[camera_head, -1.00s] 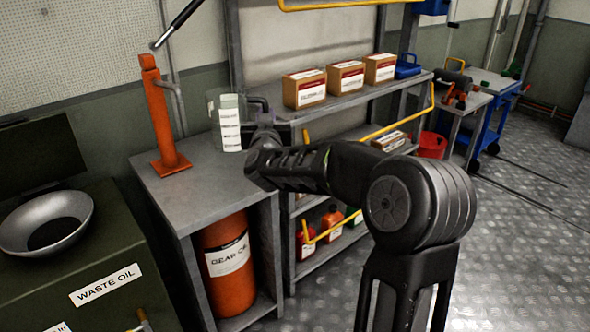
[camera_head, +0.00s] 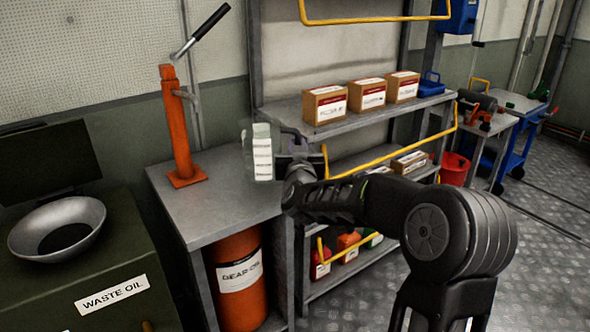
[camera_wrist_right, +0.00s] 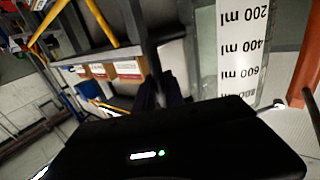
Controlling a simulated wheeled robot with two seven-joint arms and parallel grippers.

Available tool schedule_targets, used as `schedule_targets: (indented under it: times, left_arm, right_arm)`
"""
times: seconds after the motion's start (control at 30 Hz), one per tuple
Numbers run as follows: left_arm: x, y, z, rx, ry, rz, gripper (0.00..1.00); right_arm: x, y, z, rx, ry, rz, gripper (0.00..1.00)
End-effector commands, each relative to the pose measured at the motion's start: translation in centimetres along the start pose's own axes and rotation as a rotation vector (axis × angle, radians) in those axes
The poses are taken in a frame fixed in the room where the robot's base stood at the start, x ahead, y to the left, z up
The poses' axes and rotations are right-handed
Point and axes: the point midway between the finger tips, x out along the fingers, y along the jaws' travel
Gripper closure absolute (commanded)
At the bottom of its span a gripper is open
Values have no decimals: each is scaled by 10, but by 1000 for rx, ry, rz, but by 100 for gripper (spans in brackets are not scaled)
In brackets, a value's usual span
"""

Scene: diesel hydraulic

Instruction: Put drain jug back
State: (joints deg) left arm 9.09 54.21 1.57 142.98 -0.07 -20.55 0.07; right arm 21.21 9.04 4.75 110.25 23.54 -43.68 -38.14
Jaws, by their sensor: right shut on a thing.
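The drain jug (camera_head: 262,153) is a clear jug with a white measuring scale. It is at the right end of the grey bench top (camera_head: 215,212); I cannot tell whether its base touches the bench. My right gripper (camera_head: 284,158) is shut on the jug, at its right side where the handle is. In the right wrist view the jug's scale (camera_wrist_right: 243,50) shows upside down with ml marks, and the gripper's fingers (camera_wrist_right: 160,92) are dark and partly hidden. My left gripper is not in view.
An orange hand pump (camera_head: 178,135) stands on the bench left of the jug. A gear oil drum (camera_head: 240,282) sits below. A shelf (camera_head: 345,122) with boxes and a yellow rail stands to the right. A waste oil tank (camera_head: 120,255) with a funnel is at the left.

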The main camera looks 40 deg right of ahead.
Motion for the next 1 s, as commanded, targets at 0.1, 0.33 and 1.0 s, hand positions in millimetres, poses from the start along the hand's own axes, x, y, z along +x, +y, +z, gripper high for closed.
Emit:
schedule_targets:
  times: [0.1,0.33,1.0]
  left_arm:
    - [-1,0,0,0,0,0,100]
    - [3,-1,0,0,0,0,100]
    - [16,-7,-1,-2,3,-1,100]
  right_arm:
    - [0,0,-2,1,2,0,100]
    - [0,0,8,1,-1,1,100]
    - [0,0,52,2,2,0,100]
